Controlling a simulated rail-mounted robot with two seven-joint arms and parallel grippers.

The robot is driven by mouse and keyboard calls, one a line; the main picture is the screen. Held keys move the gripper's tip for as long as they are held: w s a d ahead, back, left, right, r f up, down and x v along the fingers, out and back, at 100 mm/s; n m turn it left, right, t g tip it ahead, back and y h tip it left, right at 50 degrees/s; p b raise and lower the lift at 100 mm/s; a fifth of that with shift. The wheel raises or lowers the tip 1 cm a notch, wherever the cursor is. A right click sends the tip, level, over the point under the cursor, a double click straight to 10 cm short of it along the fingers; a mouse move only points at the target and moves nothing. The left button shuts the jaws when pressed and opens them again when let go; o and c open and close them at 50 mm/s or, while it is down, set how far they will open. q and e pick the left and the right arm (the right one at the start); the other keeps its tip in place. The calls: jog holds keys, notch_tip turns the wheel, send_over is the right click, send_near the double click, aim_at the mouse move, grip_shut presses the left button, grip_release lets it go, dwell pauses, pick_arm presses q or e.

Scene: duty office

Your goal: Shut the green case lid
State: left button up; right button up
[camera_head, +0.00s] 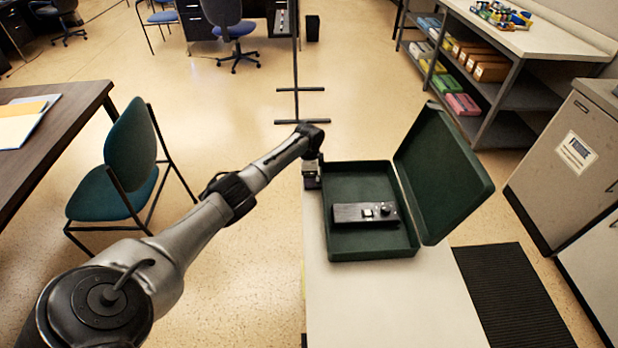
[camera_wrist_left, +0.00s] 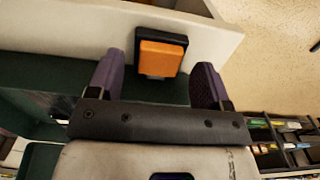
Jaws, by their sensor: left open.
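The dark green case (camera_head: 350,248) stands open on a pale table. Its lid (camera_head: 445,175) is raised and leans out past upright on the right side. A black device (camera_head: 365,213) with small buttons lies in the case's base. My left gripper (camera_head: 312,181) is at the far left corner of the case, by its left wall; whether it touches the case I cannot tell. In the left wrist view its two purple-grey fingers (camera_wrist_left: 158,82) are apart, with dark green surface behind and between them. My right gripper is not in view.
The pale table (camera_head: 385,305) is clear in front of the case. In the left wrist view an orange block with a black surround (camera_wrist_left: 160,57) shows beyond the fingers. A teal chair (camera_head: 125,165) stands left, shelving (camera_head: 510,95) and a grey cabinet (camera_head: 570,165) right.

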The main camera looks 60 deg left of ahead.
pick_arm(q)
jog(key=shift+f, duration=0.5)
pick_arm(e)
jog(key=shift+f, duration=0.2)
pick_arm(q)
jog(key=shift+c, duration=0.2)
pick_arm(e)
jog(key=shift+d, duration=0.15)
pick_arm(q)
jog(key=c, duration=1.2)
jog(key=shift+r+p, duration=0.15)
jog(key=shift+p, duration=0.35)
jog(key=shift+c, duration=0.3)
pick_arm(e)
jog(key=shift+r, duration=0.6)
pick_arm(q)
jog(key=o, duration=0.9)
jog(key=shift+f, duration=0.2)
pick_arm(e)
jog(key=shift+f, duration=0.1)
pick_arm(q)
jog(key=o, duration=0.4)
